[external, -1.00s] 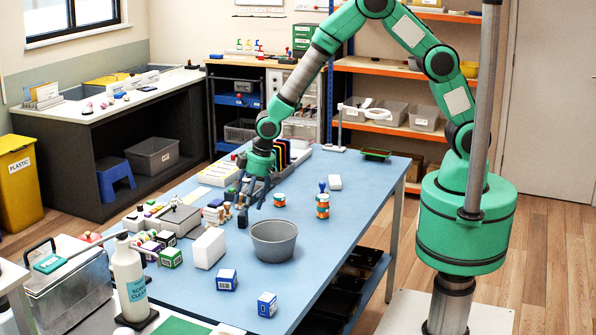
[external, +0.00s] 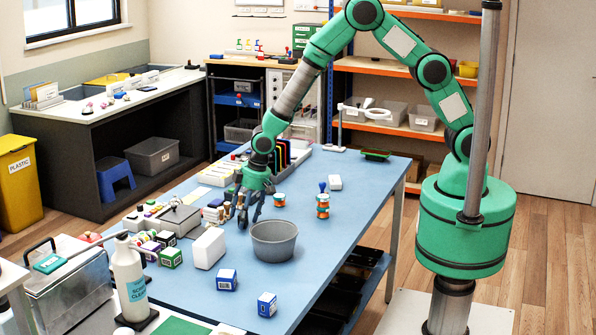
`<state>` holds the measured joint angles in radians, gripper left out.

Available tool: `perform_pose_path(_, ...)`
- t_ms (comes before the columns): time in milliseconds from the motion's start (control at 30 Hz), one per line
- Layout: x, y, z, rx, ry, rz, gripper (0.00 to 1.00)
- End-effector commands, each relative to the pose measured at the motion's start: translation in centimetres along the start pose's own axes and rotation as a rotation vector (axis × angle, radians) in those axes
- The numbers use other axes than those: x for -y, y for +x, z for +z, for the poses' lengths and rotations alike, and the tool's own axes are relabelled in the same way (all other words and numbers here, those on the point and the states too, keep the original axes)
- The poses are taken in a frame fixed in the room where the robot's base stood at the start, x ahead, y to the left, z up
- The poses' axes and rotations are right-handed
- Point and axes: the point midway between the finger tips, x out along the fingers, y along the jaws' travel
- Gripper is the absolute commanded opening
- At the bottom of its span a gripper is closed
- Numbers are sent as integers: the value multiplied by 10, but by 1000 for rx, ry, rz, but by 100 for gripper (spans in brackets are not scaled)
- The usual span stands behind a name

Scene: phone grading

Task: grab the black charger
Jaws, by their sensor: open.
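My gripper (external: 243,214) is open and points down, low over the blue table (external: 345,205). Its fingers are just left of the grey round bin (external: 274,242). I cannot make out the black charger for certain. Small dark items lie around and behind my fingers, and the fingers partly hide them. I cannot tell whether any finger touches an item.
A white box (external: 208,248) and several small coloured boxes stand left of the bin. Two blue-and-white boxes (external: 227,280) (external: 267,305) stand in front. Orange-banded jars (external: 322,208) and a white block (external: 335,182) stand to the right. The table's right side is mostly clear.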

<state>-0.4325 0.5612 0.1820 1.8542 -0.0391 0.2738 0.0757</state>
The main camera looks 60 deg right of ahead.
Motion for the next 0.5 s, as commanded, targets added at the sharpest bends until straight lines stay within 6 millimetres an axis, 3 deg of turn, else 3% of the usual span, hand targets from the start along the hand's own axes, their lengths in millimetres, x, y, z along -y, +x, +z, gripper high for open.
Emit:
perform_pose_path(333, 0, 0, 0, 0, 0, 0, 60)
perform_pose_path(500, 0, 0, 0, 0, 0, 0, 28)
